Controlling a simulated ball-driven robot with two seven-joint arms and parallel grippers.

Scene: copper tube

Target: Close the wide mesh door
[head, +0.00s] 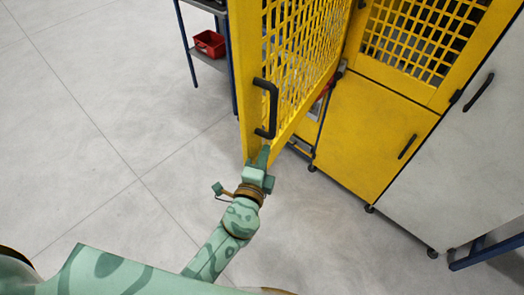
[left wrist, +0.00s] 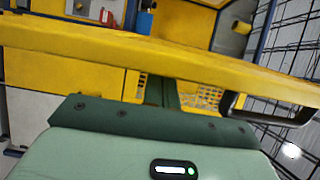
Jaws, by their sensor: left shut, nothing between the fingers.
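The wide yellow mesh door (head: 301,42) stands swung open in the head view, its free edge toward me and its far side at the yellow cabinet frame. A black handle (head: 268,108) sits on its edge side. My left gripper (head: 263,156) is shut and empty at the door's lower free corner, just below the handle. I cannot tell if it touches the door. In the left wrist view the door's yellow frame bar (left wrist: 160,62) crosses just beyond the shut fingers (left wrist: 160,93), and the handle (left wrist: 265,110) shows at the right. My right gripper is not seen.
A yellow cabinet with a lower panel (head: 372,130) stands right of the door, beside a grey cabinet (head: 465,140). A shelf rack with a red bin (head: 209,43) stands behind the door at the left. The grey floor at the left is clear.

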